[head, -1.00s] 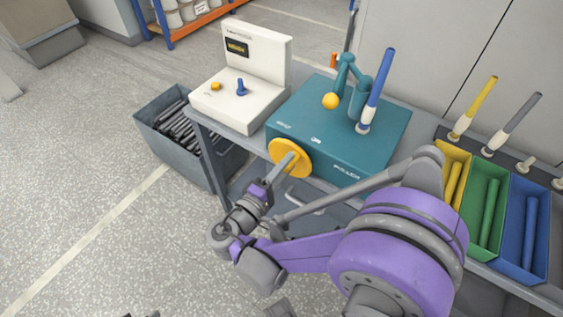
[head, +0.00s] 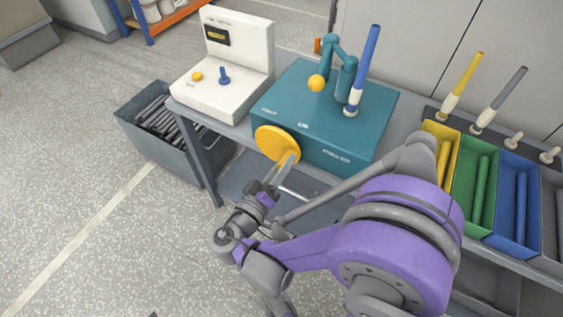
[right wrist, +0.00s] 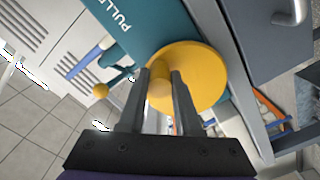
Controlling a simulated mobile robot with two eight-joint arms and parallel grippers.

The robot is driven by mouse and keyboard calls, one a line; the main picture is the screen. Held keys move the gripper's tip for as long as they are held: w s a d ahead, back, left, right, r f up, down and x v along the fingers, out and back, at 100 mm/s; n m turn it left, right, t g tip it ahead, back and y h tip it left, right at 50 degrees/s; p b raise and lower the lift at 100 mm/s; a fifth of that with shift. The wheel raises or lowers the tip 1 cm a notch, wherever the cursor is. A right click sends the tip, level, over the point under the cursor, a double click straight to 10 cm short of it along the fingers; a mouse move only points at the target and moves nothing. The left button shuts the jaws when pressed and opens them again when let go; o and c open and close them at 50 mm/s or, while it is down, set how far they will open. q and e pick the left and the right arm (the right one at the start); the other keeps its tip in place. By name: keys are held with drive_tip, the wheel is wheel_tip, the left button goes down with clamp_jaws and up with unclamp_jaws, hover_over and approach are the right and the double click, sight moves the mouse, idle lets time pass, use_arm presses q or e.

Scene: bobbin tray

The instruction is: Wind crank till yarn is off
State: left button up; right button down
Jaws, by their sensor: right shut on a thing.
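The teal winding machine (head: 310,108) stands on the bench with a yellow crank disc (head: 272,143) on its front. A tall blue bobbin (head: 367,60) stands upright on top, beside a jointed teal arm (head: 328,55) with a yellow ball (head: 317,83). My right gripper (head: 287,163) is shut on the crank's knob at the disc's lower right. In the right wrist view, the yellow knob (right wrist: 160,87) sits between my fingers, with the disc (right wrist: 205,72) behind it. I cannot tell how much yarn is on the bobbin. My left gripper is not in view.
Yellow (head: 452,140), green (head: 470,222) and blue (head: 508,240) bins stand at right. A grey crate (head: 150,150) of dark rods is on the floor.

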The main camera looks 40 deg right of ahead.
drive_tip(key=shift+f+m, duration=0.2)
drive_tip(key=shift+m, duration=0.3)
drive_tip(key=c, duration=0.6)
unclamp_jaws()
drive_tip(key=v, duration=1.1)
drive_tip(key=shift+d, duration=0.1)
